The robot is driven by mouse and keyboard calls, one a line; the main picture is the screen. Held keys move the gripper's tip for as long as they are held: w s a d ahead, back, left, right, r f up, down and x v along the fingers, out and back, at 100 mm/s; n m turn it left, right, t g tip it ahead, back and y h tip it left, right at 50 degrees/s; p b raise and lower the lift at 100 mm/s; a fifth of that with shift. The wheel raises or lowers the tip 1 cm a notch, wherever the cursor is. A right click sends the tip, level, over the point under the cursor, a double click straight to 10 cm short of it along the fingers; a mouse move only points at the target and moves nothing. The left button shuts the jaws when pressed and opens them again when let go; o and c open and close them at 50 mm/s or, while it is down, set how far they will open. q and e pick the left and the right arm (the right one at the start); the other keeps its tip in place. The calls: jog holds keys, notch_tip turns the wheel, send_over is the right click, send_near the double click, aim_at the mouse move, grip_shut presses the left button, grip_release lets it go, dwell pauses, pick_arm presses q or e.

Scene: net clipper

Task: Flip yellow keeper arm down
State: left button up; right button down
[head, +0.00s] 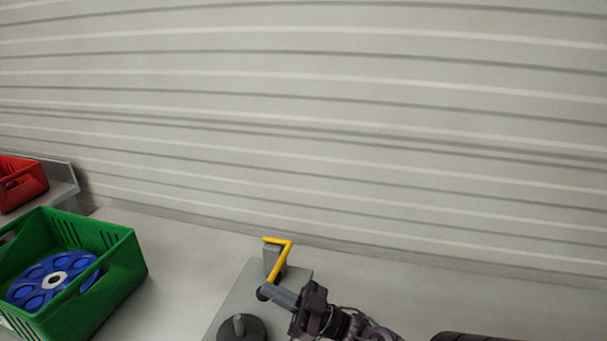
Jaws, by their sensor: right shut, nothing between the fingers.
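The yellow keeper arm (281,262) is a thin bent bar on a grey fixture near the bottom middle of the head view. Its long part rises from a dark pivot, and its short top part points left over a small grey block (271,262). My right gripper (272,292) comes in from the lower right. Its fingers are shut with nothing between them, and their tips are at the foot of the yellow arm; I cannot tell if they touch it. My left gripper is not in view.
A grey base plate (233,298) carries the fixture and a dark round knob (240,328). A green crate (122,262) with a blue wheel (33,283) stands at left. A red bin (30,186) is farther left. The counter (190,250) between crate and plate is clear. A ribbed wall stands behind.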

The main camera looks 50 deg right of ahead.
dwell(0.3)
notch_tip(320, 180, up, 20)
dwell(0.4)
jog(key=shift+s+f, duration=0.1)
dwell(0.5)
